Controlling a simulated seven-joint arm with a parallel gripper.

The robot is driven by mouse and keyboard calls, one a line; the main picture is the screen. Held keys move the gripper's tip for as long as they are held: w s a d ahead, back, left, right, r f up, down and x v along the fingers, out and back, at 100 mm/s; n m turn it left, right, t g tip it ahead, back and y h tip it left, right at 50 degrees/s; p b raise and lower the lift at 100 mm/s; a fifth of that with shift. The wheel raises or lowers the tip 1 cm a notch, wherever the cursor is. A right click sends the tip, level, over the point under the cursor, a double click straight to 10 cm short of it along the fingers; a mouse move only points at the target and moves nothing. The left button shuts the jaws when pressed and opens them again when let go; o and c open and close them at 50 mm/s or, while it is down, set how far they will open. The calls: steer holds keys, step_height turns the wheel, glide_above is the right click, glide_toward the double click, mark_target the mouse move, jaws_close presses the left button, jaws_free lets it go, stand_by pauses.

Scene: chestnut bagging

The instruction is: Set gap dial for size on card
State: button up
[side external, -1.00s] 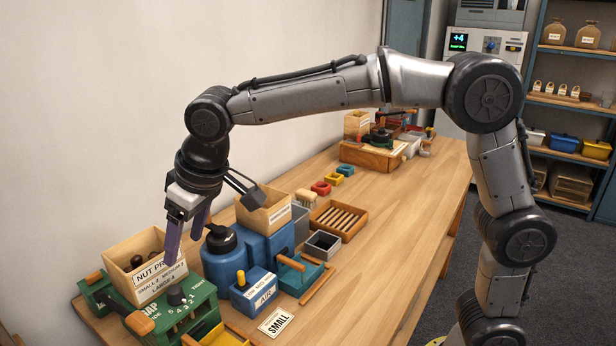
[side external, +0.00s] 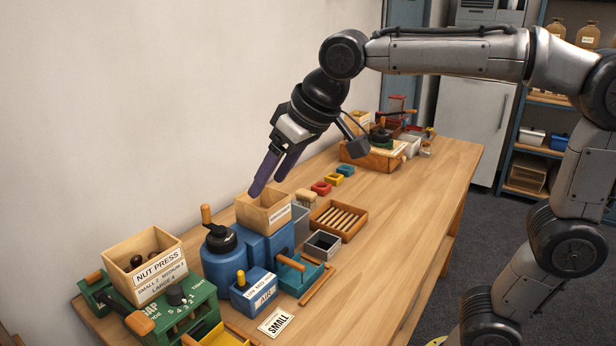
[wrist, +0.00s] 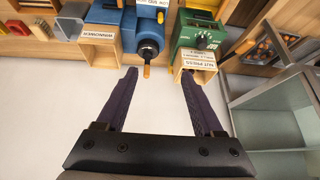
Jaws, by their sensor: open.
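The gap dial (side external: 175,294) is a dark knob on top of the green nut press (side external: 190,318) at the front left, with numbers printed beside it. My gripper (side external: 266,185) is open and empty, above the light wooden box behind the blue machine, well away from the dial. The wrist view shows its two purple fingers (wrist: 160,78) spread, with the green press (wrist: 197,32) beyond them.
A blue machine (side external: 225,264) with a black cap and upright wooden handle stands right of the press. A wooden box (side external: 262,216), slatted tray (side external: 338,222) and small bins crowd the table. The right side of the table (side external: 400,220) is clear.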

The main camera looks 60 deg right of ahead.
steer(key=shift+s+d+f, duration=0.1)
steer(key=shift+s+d, duration=0.45)
steer(key=shift+s, duration=0.2)
steer(key=shift+s+d+f, duration=0.1)
steer(key=shift+s+d, duration=0.4)
steer(key=shift+s, duration=0.3)
steer(key=shift+s+d, duration=0.55)
steer(key=shift+s, duration=0.2)
step_height(320, 180, up, 5)
steer(key=w+a+m+g, duration=0.1)
steer(key=w+m, duration=0.1)
steer(key=n+g, duration=0.2)
steer(key=g, duration=0.3)
glide_above(173, 289)
step_height(173, 289, down, 11)
steer(key=shift+h, duration=0.4)
step_height(173, 289, down, 13)
